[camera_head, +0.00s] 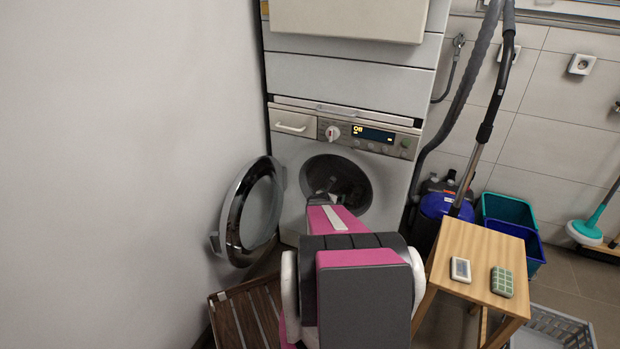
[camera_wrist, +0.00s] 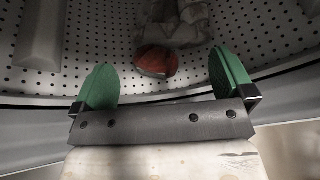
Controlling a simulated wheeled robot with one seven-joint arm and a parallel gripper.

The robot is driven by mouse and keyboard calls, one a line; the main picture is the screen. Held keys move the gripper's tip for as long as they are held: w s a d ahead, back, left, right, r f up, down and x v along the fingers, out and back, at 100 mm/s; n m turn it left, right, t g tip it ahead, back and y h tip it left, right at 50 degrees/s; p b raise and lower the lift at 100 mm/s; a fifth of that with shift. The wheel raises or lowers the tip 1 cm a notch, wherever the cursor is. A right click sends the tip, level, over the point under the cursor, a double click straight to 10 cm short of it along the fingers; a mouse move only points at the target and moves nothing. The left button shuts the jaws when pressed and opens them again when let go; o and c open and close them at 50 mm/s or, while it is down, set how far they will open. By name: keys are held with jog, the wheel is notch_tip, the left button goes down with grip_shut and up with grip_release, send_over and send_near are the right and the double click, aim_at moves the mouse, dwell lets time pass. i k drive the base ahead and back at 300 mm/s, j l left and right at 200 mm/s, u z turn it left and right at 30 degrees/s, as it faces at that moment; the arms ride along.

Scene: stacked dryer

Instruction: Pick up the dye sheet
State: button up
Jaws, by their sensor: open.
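In the wrist view my gripper (camera_wrist: 162,62) is open, its two green fingers wide apart and nothing between them that I can see held. Just beyond the fingertips, a red-orange piece (camera_wrist: 152,62) lies on the perforated drum wall (camera_wrist: 95,35). A pale, crumpled cloth (camera_wrist: 186,22) lies against it and runs out of the top of the view. I cannot tell for sure which of these is the dye sheet. In the head view my arm reaches to the round opening of the front-loading machine (camera_head: 338,178) and hides my gripper.
The machine's round door (camera_head: 232,215) stands open at the left, near the wall. A wooden stool (camera_head: 462,240) at the right carries a white-grey item (camera_head: 460,269) and a green item (camera_head: 502,282). A slatted wooden piece (camera_head: 247,318) and a grey basket (camera_head: 550,328) are low in front.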

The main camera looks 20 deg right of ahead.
aim_at(460, 269)
jog(key=k+j, duration=1.15)
jog(key=k, duration=0.15)
